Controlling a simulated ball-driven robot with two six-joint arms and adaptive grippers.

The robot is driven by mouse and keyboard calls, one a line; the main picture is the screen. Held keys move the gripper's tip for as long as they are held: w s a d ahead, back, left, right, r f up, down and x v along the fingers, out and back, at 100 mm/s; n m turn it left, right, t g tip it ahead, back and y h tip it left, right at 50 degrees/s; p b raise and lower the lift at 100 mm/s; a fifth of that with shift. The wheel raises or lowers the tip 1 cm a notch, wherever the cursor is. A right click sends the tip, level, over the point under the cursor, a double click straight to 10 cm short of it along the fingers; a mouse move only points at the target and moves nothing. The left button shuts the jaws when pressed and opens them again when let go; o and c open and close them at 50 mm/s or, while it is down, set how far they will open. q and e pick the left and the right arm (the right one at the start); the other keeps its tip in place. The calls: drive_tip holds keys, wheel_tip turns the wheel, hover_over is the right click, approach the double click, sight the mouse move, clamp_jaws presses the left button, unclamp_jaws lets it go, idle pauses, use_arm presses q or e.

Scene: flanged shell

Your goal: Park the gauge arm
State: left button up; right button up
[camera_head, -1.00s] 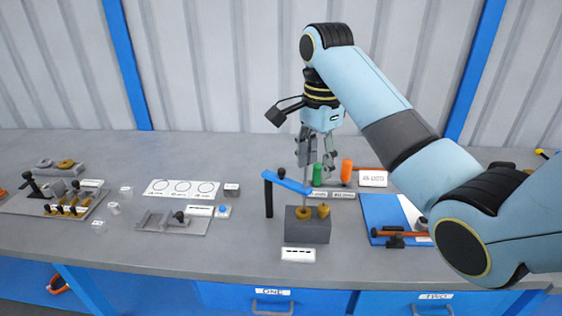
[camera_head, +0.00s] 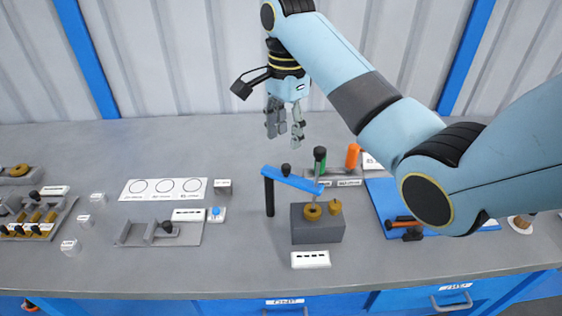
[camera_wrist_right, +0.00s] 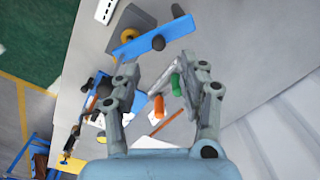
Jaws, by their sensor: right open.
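The gauge arm (camera_head: 292,180) is a blue bar on a black post (camera_head: 269,198). It reaches right, over a grey block (camera_head: 318,232), and has a black knob (camera_head: 286,170) on top. Two brass rings sit on the block, one left (camera_head: 313,212) and one right (camera_head: 335,208). My right gripper (camera_head: 285,132) is open and empty, above and behind the bar, apart from it. In the right wrist view the blue bar (camera_wrist_right: 135,46) and its knob (camera_wrist_right: 158,43) lie beyond the open fingers (camera_wrist_right: 162,72). My left gripper is not in view.
Green (camera_head: 319,154) and orange (camera_head: 352,156) handles stand behind the block. A blue mat (camera_head: 382,193) lies to the right under my right arm. A fixture plate (camera_head: 128,236), a white card with circles (camera_head: 150,196) and a blue button (camera_head: 215,211) are left. Bench is clear behind the card.

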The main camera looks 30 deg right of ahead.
sight(286, 165)
wheel_tip(286, 165, down, 5)
drive_tip(key=shift+s+f+p, duration=0.15)
drive_tip(key=shift+f+p, duration=0.05)
drive_tip(key=shift+p, duration=0.2)
wheel_tip(286, 165, down, 3)
drive_tip(key=shift+f, duration=0.3)
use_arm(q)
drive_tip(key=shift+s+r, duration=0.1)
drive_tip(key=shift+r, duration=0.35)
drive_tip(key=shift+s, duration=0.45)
use_arm(e)
clamp_jaws()
